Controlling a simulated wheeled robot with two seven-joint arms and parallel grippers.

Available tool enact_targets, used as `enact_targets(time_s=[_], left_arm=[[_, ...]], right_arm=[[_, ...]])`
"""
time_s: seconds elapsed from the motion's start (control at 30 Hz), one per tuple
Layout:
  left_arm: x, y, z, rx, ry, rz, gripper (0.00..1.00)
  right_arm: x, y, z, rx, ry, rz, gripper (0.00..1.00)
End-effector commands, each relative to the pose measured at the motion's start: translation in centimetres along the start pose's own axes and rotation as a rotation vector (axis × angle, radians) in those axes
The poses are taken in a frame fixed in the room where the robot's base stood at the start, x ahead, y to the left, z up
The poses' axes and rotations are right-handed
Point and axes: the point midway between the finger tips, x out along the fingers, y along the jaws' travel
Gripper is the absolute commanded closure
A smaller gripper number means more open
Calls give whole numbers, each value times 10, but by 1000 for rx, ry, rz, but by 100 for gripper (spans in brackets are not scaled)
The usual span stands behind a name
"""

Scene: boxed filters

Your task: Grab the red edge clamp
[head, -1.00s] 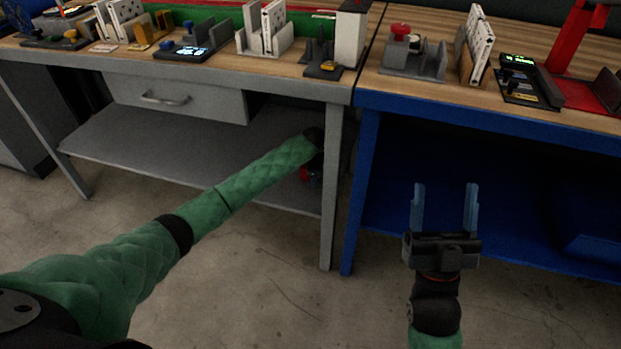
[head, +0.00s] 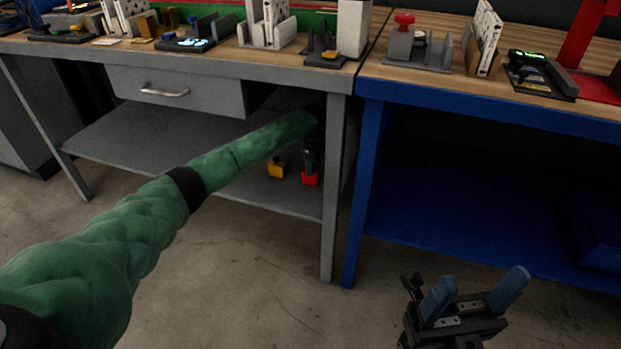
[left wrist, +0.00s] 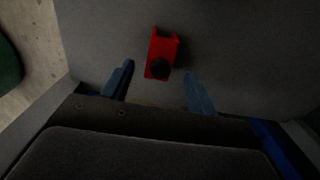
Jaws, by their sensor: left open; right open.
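The red edge clamp (head: 310,178) stands on the grey lower shelf under the left workbench, near its right front leg. In the left wrist view the red clamp (left wrist: 161,52) with a round black knob lies ahead of and between my open left fingers (left wrist: 158,88), apart from both. In the head view my left gripper (head: 309,155) is dark and partly hidden at the end of the green arm, just above the clamp. My right gripper (head: 474,292) is open and empty, low in front of the blue bench.
A yellow clamp-like object (head: 276,168) stands on the shelf (head: 140,140) left of the red one. The grey bench leg (head: 333,200) is close on the right. Fixtures, including a red-knobbed one (head: 404,40), stand on the benchtops above. The shelf's left part is clear.

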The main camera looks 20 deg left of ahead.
Motion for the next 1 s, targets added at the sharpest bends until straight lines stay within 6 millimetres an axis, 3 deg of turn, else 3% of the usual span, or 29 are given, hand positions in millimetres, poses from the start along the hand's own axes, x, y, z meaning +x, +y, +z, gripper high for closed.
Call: enact_targets(time_s=[0.27, 0.53, 0.8, 0.87, 1.0], left_arm=[[23, 1, 0, 0, -2, 0, 42], [58, 1, 1, 0, 0, -1, 42], [62, 1, 1, 0, 0, -1, 42], [62, 1, 1, 0, 0, -1, 50], [62, 1, 1, 0, 0, -1, 77]], right_arm=[[-5, -1, 1, 14, 5, 6, 35], [-11, -4, 3, 43, 13, 18, 35], [-10, -4, 4, 47, 14, 19, 35], [-10, -4, 4, 47, 14, 19, 35], [-10, -4, 4, 47, 14, 19, 35]])
